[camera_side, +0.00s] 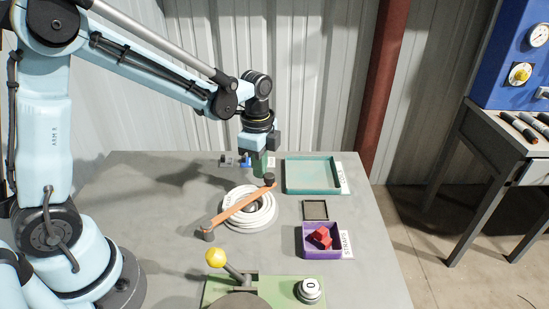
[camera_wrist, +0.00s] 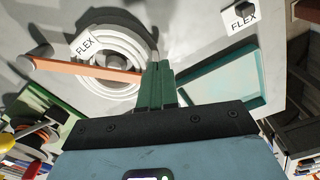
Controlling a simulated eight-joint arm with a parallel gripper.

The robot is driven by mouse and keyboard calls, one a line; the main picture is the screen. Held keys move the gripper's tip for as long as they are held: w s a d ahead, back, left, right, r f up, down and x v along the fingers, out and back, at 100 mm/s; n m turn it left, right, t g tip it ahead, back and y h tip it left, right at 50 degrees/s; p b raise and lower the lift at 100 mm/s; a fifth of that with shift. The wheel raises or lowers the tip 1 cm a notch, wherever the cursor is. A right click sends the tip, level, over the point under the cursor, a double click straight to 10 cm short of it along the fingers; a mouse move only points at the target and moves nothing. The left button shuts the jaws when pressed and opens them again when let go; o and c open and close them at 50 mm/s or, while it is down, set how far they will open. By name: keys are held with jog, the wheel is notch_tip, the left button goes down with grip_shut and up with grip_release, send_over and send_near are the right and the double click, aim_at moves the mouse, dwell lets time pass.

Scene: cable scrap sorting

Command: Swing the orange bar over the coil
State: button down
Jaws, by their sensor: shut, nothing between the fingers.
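The orange bar (camera_side: 238,208) lies slantwise across the white ringed coil (camera_side: 272,218). A dark post (camera_side: 207,234) is at its near left end and a dark knob (camera_side: 269,179) at its far right end. My gripper (camera_side: 260,170), with green fingers, points down just behind the knob end; I cannot tell if it touches. In the wrist view, the shut, empty fingers (camera_wrist: 154,85) hide the knob end, while the bar (camera_wrist: 85,70) crosses the coil (camera_wrist: 108,30) to their left.
A teal tray (camera_side: 338,172) stands at the back right. A purple tray (camera_side: 304,253) with red blocks (camera_side: 321,238) and a small dark-framed square (camera_side: 315,210) are nearer. A yellow-knobbed lever (camera_side: 216,258) and white button (camera_side: 309,291) are at the front. The left tabletop is clear.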

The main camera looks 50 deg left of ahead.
notch_tip(320, 180, up, 6)
dwell(0.5)
jog(key=shift+s+a, duration=0.1)
jog(key=s+r+n+t, duration=0.3)
jog(key=s+n+t, duration=0.4)
jog(key=s+n, duration=0.3)
jog(key=n, duration=0.3)
jog(key=shift+d+n, duration=0.3)
jog(key=shift+d, duration=0.1)
